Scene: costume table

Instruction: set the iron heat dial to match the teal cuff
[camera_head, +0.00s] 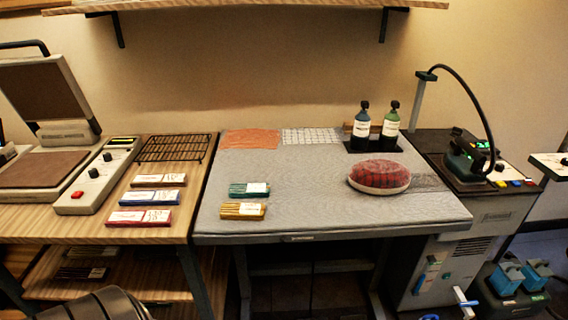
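A folded teal piece with a white label, likely the teal cuff (248,189), lies flat on the grey padded table (300,165), left of its middle. A dark green iron (468,158) rests on the dark top of the steam station (478,210) at the right, with a hose arching over it. Its heat dial is too small to tell. The label's print is not readable. Neither of my grippers shows in the head view.
A yellow folded piece (242,211) lies just in front of the teal one. A red plaid cushion (379,176) and two bottles (389,124) stand at the right of the padded table. A heat press (45,95) with a dial panel (97,180) and several labelled pieces occupy the left table.

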